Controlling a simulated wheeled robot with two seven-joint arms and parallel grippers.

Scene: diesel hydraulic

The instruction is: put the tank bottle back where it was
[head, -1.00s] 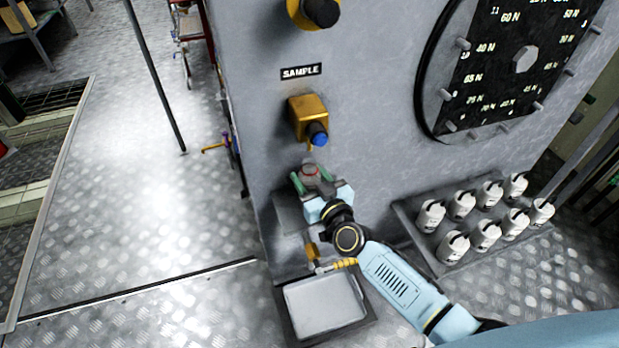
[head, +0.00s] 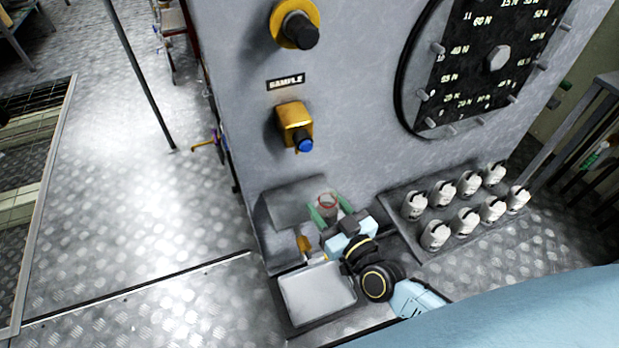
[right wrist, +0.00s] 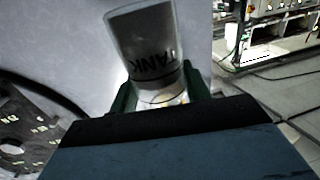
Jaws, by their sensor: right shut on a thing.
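The tank bottle (right wrist: 143,45) is a clear container with a dark "TANK" label, which reads upside down in the right wrist view. My right gripper (head: 329,210) is shut on it; the green fingers stand on either side of the bottle. The shelf looks empty. My left gripper is not in view.
A grey tray (head: 318,291) lies below the gripper, beside a small brass valve (head: 304,243). At right, a rack (head: 416,243) holds several white bottles. A large round dial (head: 480,70) is on the panel. The floor at left is open.

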